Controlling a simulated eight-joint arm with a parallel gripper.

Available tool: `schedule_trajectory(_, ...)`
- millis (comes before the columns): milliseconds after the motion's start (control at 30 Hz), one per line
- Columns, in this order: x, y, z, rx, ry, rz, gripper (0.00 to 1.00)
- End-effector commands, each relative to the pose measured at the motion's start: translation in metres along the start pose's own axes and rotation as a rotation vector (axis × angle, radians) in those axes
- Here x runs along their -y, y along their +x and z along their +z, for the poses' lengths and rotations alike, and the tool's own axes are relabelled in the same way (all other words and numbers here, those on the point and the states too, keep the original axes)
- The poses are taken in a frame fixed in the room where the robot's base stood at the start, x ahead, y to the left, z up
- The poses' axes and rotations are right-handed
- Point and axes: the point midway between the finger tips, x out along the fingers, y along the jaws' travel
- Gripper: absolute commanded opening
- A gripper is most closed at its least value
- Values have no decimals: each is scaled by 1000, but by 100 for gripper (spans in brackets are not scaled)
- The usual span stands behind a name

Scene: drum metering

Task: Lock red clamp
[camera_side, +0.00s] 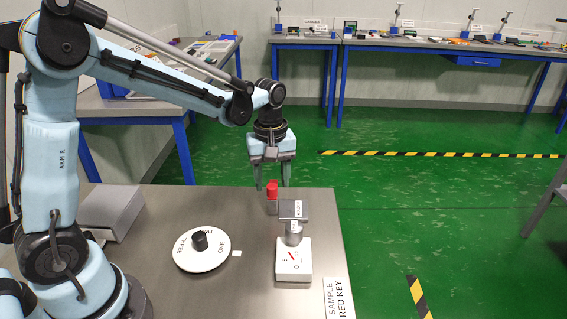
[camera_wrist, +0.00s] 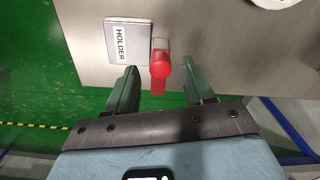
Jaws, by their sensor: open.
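The red clamp (camera_side: 271,189) stands upright near the far right edge of the steel table, behind the grey-topped holder (camera_side: 291,209). In the wrist view the red clamp (camera_wrist: 160,72) lies between my two fingers, next to the plate marked HOLDER (camera_wrist: 129,45). My gripper (camera_side: 272,183) points down at the red clamp with its fingers apart. In the wrist view my gripper (camera_wrist: 163,78) is open, with a gap between each finger and the clamp. I cannot tell from these views whether the clamp is locked.
A white dial (camera_side: 202,262) with a black knob lies on the table to the left. A white block with a gauge face (camera_side: 293,262) stands below the holder. A SAMPLE RED KEY label (camera_side: 339,298) is at the right edge. A grey box (camera_side: 112,210) sits at left.

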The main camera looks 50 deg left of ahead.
Motion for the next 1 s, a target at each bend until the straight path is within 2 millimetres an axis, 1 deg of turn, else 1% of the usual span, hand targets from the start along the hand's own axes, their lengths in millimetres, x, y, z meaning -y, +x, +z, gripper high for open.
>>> schedule_trajectory(33,0,4,0,0,0,0,52)
schedule_trajectory(167,0,10,0,0,0,0,52)
schedule_trajectory(467,0,12,0,0,0,0,52)
schedule_trajectory(567,0,12,0,0,0,0,39)
schedule_trajectory(800,0,12,0,0,0,0,2)
schedule_trajectory(833,0,12,0,0,0,0,0)
schedule_trajectory(1000,0,11,0,0,7,0,0)
